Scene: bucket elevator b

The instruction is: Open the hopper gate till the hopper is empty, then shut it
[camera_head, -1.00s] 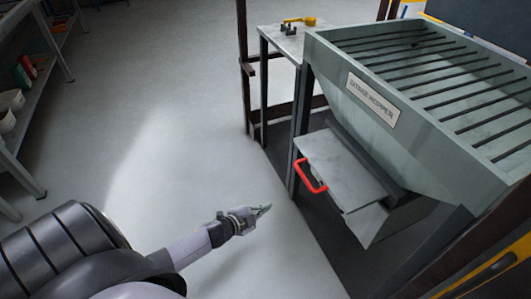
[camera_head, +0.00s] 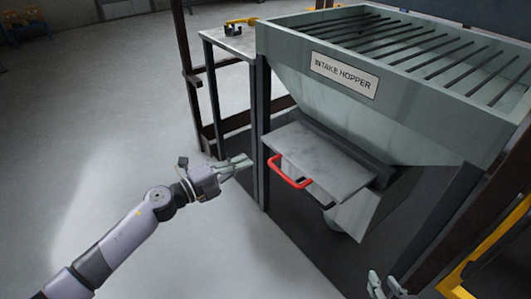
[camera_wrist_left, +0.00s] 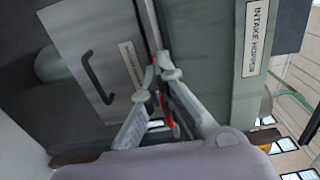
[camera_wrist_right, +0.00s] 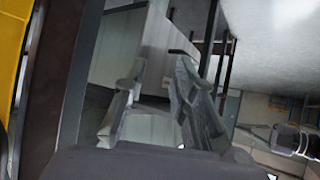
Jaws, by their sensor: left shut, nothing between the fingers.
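The grey-green intake hopper (camera_head: 345,100) has a barred top; I cannot make out its contents. The flat grey gate plate (camera_head: 325,160) juts from its lower front, with a red handle (camera_head: 290,175) on its front edge. My left gripper (camera_head: 245,163) is shut and empty, a short gap left of the handle. In the left wrist view its fingertips (camera_wrist_left: 163,75) are close together, with part of the red handle (camera_wrist_left: 163,122) showing behind them. My right gripper (camera_head: 383,287) is low at the front of the head view. In the right wrist view its fingers (camera_wrist_right: 158,70) are apart and empty.
A side table (camera_head: 232,42) with a yellow tool (camera_head: 240,22) stands behind the hopper's left side. Dark posts (camera_head: 188,80) rise beside it. A yellow frame (camera_head: 495,255) is at lower right. The floor at left is clear.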

